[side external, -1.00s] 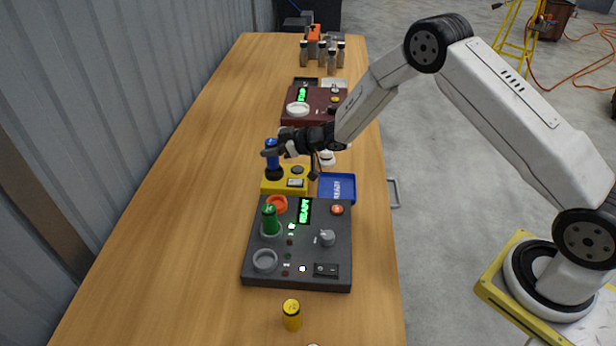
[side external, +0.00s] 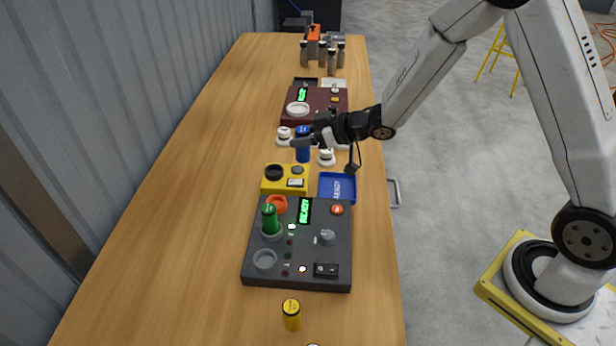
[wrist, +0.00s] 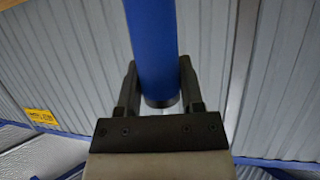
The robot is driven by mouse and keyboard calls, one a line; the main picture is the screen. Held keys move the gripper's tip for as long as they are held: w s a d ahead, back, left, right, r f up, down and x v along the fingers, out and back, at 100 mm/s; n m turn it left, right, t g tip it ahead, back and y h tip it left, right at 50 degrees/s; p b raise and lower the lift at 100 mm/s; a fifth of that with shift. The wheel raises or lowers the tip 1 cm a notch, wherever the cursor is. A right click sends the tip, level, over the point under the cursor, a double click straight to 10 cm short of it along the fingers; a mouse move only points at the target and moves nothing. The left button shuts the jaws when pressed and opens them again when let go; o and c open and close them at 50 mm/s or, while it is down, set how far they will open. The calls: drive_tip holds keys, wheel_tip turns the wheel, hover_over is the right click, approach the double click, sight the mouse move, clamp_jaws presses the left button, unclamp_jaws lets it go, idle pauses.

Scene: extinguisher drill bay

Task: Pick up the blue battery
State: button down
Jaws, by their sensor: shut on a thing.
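The blue battery (side external: 303,150) is an upright blue cylinder in the side external view. My gripper (side external: 305,142) is shut on its upper part and holds it behind the yellow box (side external: 285,179). In the wrist view the blue battery (wrist: 153,50) stands between the two dark fingers of my gripper (wrist: 157,90). The yellow box has an empty dark round socket (side external: 274,172). I cannot tell exactly how high the battery hangs above the table.
A dark grey panel (side external: 262,243) holds a green battery (side external: 270,220). A blue tray (side external: 337,197) lies beside the yellow box. White round pieces (side external: 284,137) stand near the held battery. A yellow cylinder (side external: 291,314) stands in front. The table's left side is clear.

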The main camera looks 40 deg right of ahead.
drive_tip(key=shift+s+d+r, duration=0.1)
drive_tip(key=shift+s+r, duration=0.2)
drive_tip(key=shift+s, duration=0.4)
drive_tip(key=shift+s+r, duration=0.3)
drive_tip(key=shift+s, duration=0.35)
